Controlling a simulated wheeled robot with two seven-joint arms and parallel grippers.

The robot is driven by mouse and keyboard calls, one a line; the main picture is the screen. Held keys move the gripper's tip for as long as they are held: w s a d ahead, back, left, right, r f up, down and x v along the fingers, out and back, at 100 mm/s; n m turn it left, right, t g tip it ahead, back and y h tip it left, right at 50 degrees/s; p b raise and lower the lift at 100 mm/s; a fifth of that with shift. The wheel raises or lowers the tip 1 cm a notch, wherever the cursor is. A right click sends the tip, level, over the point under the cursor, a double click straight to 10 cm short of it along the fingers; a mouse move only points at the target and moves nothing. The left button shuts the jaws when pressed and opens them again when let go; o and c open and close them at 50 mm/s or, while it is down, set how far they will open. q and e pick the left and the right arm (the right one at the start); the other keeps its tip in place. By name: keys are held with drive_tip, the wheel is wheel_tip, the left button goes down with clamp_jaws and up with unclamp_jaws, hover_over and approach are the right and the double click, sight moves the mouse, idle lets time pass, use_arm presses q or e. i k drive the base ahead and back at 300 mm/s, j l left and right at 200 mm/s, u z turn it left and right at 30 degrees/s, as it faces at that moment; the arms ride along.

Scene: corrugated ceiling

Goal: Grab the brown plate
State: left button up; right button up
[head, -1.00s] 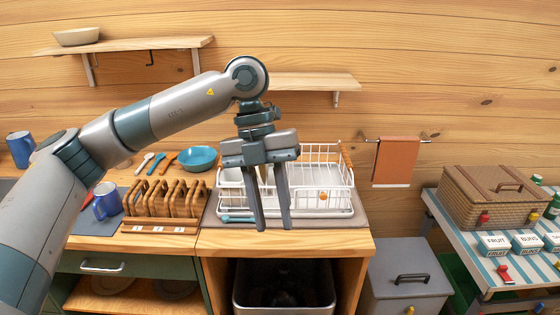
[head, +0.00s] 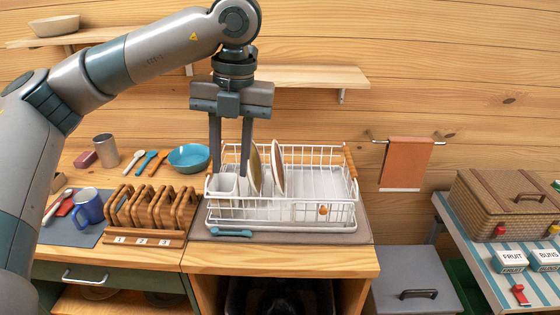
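A tan-brown plate (head: 256,170) stands on edge in the white wire dish rack (head: 285,212). A paler plate (head: 278,168) with a brownish rim stands just right of it. My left gripper (head: 230,174) points down over the left part of the rack, with its two fingers apart. Its right finger is close to the left side of the tan-brown plate; I cannot tell whether they touch. Nothing shows between the fingers except the rack and the white cup behind and below. My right gripper is not in view.
A white utensil cup (head: 223,186) sits in the rack's left end. A wooden slotted holder (head: 150,210), a blue mug (head: 89,207) and a teal bowl (head: 188,157) stand to the left. A shelf (head: 310,76) is on the wall behind. The rack's right half is empty.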

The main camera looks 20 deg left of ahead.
sight(277, 168)
drive_tip(key=i, duration=1)
